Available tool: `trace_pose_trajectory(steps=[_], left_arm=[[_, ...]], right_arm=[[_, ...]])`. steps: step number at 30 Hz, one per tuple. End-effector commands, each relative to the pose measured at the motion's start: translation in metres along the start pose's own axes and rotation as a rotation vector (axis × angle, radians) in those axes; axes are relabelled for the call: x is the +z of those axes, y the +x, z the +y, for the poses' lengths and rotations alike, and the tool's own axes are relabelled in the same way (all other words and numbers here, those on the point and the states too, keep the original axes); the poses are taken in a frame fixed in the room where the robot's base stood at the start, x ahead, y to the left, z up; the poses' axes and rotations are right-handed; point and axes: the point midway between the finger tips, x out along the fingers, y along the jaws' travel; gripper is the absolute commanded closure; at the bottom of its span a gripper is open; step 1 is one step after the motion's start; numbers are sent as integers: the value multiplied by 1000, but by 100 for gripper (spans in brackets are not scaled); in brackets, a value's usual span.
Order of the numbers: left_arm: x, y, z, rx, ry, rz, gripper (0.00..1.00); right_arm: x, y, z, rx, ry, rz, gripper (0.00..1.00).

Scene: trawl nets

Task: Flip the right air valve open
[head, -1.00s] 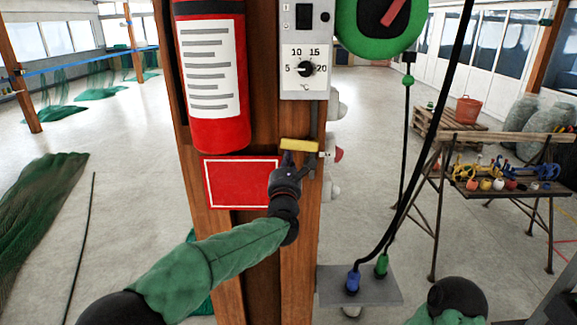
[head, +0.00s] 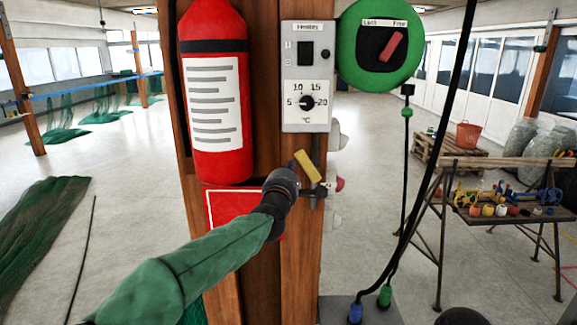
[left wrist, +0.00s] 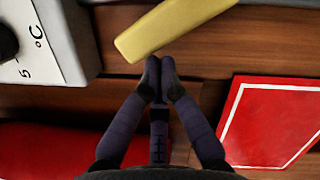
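The air valve has a yellow lever handle (head: 307,166) on the front of the wooden post, below the grey thermostat box. The handle is slanted, upper end to the left and lower end to the right. It also shows in the left wrist view (left wrist: 175,28). My left gripper (head: 293,169) is at the handle's left side. In the left wrist view its fingertips (left wrist: 160,70) are together with nothing visible between them, close against the handle's edge; I cannot tell if they touch. The valve body is partly hidden behind my gripper.
A red extinguisher (head: 216,95) hangs left of the thermostat box (head: 306,75); a red sign (head: 222,206) is below it. A green reel (head: 350,45) is at upper right with a hanging cable. A red knob (head: 339,184) protrudes from the post's right side.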

Motion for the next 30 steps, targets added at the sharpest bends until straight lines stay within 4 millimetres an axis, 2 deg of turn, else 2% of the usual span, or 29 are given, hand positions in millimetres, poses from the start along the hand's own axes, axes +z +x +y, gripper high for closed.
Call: trace_pose_trajectory(steps=[1,3,12,21,30], left_arm=[[7,2,8,-13,42,-1,100],[11,3,10,-29,104,-1,100],[26,6,13,-84,327,-1,100],[34,9,12,-91,356,-1,100],[36,9,11,-90,355,0,100]], right_arm=[[0,-14,-5,0,0,0,60],[1,-23,-8,0,0,0,60],[2,-52,-19,0,0,0,60],[2,-63,-22,0,0,0,60],[3,-65,-23,0,0,0,60]])
